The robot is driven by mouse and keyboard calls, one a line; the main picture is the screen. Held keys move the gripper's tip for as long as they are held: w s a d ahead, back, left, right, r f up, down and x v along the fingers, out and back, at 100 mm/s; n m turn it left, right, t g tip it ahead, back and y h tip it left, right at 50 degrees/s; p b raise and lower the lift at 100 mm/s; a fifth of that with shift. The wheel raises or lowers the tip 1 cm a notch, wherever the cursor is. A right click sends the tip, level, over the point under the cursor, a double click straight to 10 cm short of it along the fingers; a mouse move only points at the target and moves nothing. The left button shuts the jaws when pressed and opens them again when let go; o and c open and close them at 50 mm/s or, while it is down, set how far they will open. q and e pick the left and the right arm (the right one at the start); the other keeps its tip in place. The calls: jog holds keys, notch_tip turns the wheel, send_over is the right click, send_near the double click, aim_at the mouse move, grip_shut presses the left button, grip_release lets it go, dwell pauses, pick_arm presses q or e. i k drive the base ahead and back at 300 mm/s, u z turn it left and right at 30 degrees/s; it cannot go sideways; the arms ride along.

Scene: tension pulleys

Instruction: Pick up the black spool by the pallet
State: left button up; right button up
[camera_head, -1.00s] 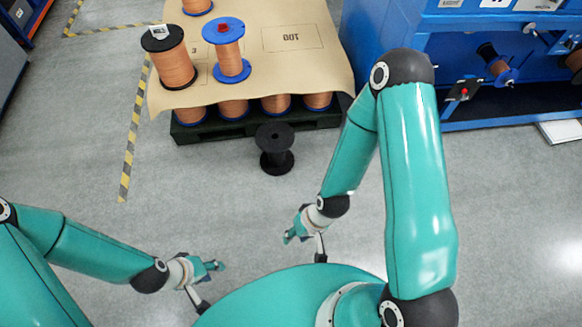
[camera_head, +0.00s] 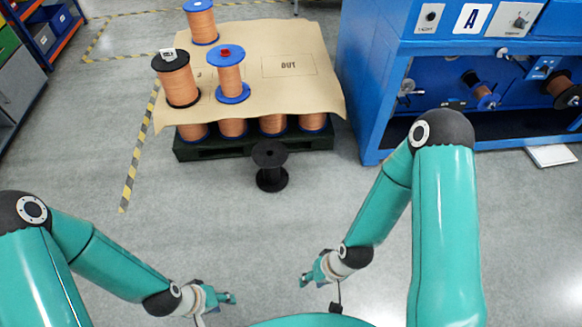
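The black spool (camera_head: 270,167) is empty and stands upright on the grey floor, just in front of the pallet (camera_head: 195,150). My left gripper (camera_head: 228,298) is at the lower middle, nearer to me than the spool and to its left. My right gripper (camera_head: 306,280) is also nearer to me, a little right of the spool. Both are well apart from the spool and hold nothing that I can see. Their fingers are too small to tell open from shut.
Copper-wound spools stand on and under the brown sheet (camera_head: 270,92) on the pallet. A blue machine (camera_head: 375,75) stands at the right. Yellow-black floor tape (camera_head: 133,170) runs left of the pallet. The floor between my grippers and the black spool is clear.

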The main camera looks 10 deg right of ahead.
aim_at(271, 167)
jog(key=z, duration=0.3)
jog(key=i, duration=1)
jog(key=u, duration=0.1)
jog(key=k, duration=0.35)
jog(key=u, duration=0.6)
jog(key=i, duration=1.65)
jog(key=z, duration=0.2)
